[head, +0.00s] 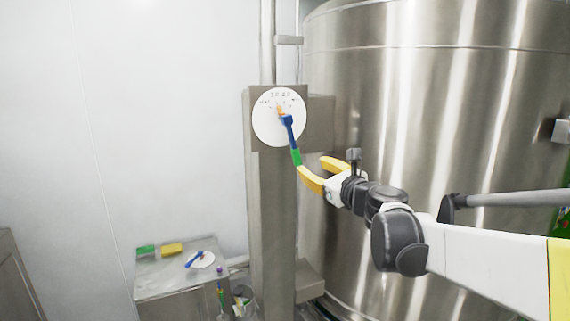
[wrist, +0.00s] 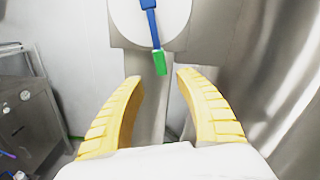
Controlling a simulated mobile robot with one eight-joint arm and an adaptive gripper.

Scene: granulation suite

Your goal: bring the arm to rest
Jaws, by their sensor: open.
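My gripper (head: 311,165) is open, its two yellow fingers spread apart with nothing held between them. It also shows in the wrist view (wrist: 160,78). A white round dial (head: 265,128) with dark markings is on a grey metal post. A blue lever (head: 289,130) with a green end (head: 296,157) hangs down from the dial, tilted slightly right. In the wrist view the green end (wrist: 160,63) lies just beyond the gap between the fingertips. My arm reaches in from the right in the head view.
A large steel tank (head: 440,100) stands close behind my arm. A small metal table (head: 165,281) at lower left bears a green block (head: 146,250), a yellow block (head: 172,249) and a white disc with a blue handle (head: 195,260). The white wall area at left is clear.

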